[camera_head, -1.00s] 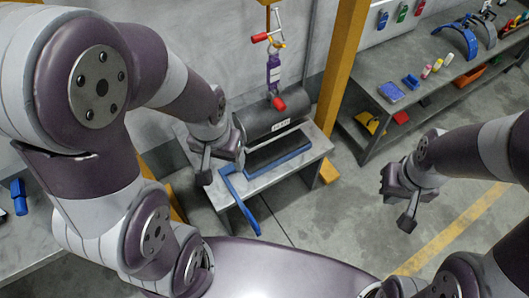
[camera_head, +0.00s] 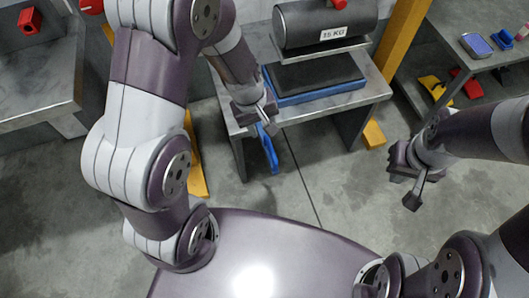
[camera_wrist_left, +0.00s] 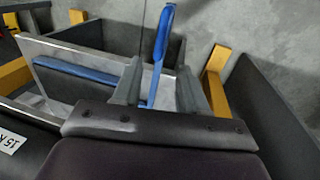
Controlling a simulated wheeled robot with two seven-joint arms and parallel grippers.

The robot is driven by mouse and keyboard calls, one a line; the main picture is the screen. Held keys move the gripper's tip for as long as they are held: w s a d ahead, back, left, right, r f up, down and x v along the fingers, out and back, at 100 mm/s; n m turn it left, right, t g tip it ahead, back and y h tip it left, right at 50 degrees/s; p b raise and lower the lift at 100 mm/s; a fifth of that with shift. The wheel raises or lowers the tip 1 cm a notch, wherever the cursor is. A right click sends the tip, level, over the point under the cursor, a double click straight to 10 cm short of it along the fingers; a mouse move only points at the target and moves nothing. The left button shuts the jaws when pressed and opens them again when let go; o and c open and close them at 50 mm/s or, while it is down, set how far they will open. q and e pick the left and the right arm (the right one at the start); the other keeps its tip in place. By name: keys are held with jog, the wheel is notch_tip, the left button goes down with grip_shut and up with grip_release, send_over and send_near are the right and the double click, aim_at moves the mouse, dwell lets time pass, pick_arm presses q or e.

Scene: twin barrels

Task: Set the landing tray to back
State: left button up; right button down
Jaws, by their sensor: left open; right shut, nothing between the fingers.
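The landing tray (camera_head: 318,94), a blue-edged tray with a dark pad (camera_head: 315,73), lies on a grey metal table beneath a dark cylinder marked 15 KG. Its blue handle (camera_head: 270,155) hangs past the table's front edge at the left. My left gripper (camera_head: 266,118) is open at the upper part of this handle. In the left wrist view the blue handle (camera_wrist_left: 161,40) shows between the two fingers (camera_wrist_left: 158,88); I cannot tell whether they touch it. My right gripper (camera_head: 412,190) is shut and empty, above the floor right of the table.
The 15 KG cylinder (camera_head: 325,22) is close above the pad. A yellow post (camera_head: 398,45) stands right of the grey table (camera_head: 372,92). A workbench (camera_head: 478,62) is at the right, another (camera_head: 40,95) at the left. The floor in front is clear.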

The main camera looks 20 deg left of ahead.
aim_at(270, 147)
pick_arm(q)
jog(key=f+b, duration=0.2)
jog(key=f, duration=0.1)
jog(key=d+f+b, duration=0.1)
jog(key=f+b, duration=0.1)
jog(key=f, duration=0.2)
jog(key=w+f+b, duration=0.1)
jog(key=f+b, duration=0.1)
jog(key=f, duration=0.2)
jog(key=shift+w+d+f, duration=0.1)
jog(key=shift+d+f, duration=0.1)
jog(key=shift+d, duration=0.1)
grip_shut()
